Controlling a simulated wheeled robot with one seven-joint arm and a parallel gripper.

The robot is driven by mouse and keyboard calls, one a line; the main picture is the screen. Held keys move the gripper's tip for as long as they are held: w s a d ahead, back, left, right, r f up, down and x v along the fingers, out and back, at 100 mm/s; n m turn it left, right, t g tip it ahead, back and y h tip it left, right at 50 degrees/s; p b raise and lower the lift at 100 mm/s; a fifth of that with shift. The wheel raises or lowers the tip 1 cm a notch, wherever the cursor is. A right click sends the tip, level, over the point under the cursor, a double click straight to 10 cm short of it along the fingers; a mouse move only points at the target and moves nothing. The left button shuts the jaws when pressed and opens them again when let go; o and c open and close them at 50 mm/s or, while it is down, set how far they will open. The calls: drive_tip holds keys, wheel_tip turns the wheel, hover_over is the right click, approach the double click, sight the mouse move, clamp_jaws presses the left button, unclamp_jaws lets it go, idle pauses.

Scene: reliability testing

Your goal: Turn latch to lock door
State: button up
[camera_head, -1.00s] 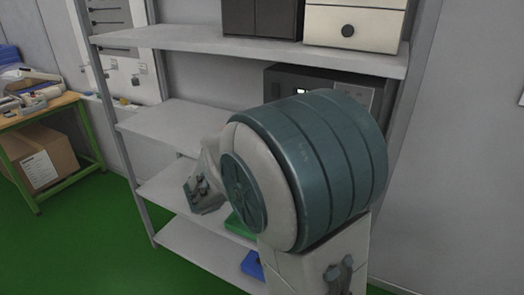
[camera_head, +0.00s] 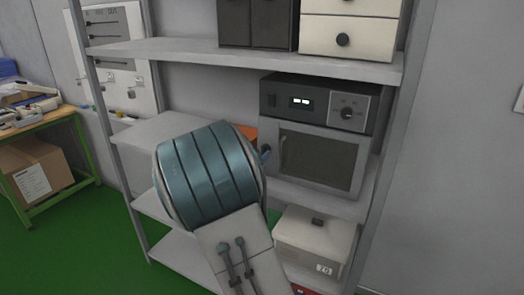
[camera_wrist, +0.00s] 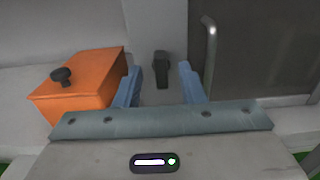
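A grey oven-like appliance stands on the middle shelf; its door (camera_head: 318,160) looks closed, with a dark window and a vertical handle on its left side. The door also shows at right in the wrist view (camera_wrist: 262,50). A small dark latch (camera_wrist: 161,70) hangs upright on the grey front left of the handle. My gripper (camera_wrist: 159,78) is open, its two blue fingers spread on either side of the latch in the picture, with gaps on both sides. Whether the fingertips reach the latch's depth is unclear. In the head view my arm hides the latch and most of my gripper.
An orange box (camera_wrist: 82,88) with a dark knob stands close left of my gripper. A control panel (camera_head: 318,104) with display and dial sits above the door. The upper shelf (camera_head: 230,53) holds drawers and dark binders. A white box (camera_head: 315,243) stands below.

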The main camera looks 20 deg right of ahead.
sight(263, 150)
drive_tip(key=shift+x, duration=1.55)
drive_tip(key=shift+c, duration=0.3)
drive_tip(key=shift+a, duration=0.1)
clamp_jaws()
drive_tip(key=shift+f+b, duration=0.1)
drive_tip(key=shift+b, duration=0.3)
drive_tip(key=m+b, duration=0.6)
drive_tip(key=b, duration=0.4)
drive_tip(key=m+b, duration=0.6)
drive_tip(key=b, duration=0.4)
drive_tip(key=s+f+m+b, duration=0.1)
drive_tip(key=m+b, duration=0.4)
drive_tip(key=b, duration=0.5)
drive_tip(key=shift+d+f+m, duration=0.1)
drive_tip(key=shift+d+m, duration=0.25)
drive_tip(key=shift+m, duration=0.05)
drive_tip(key=shift+b, duration=0.3)
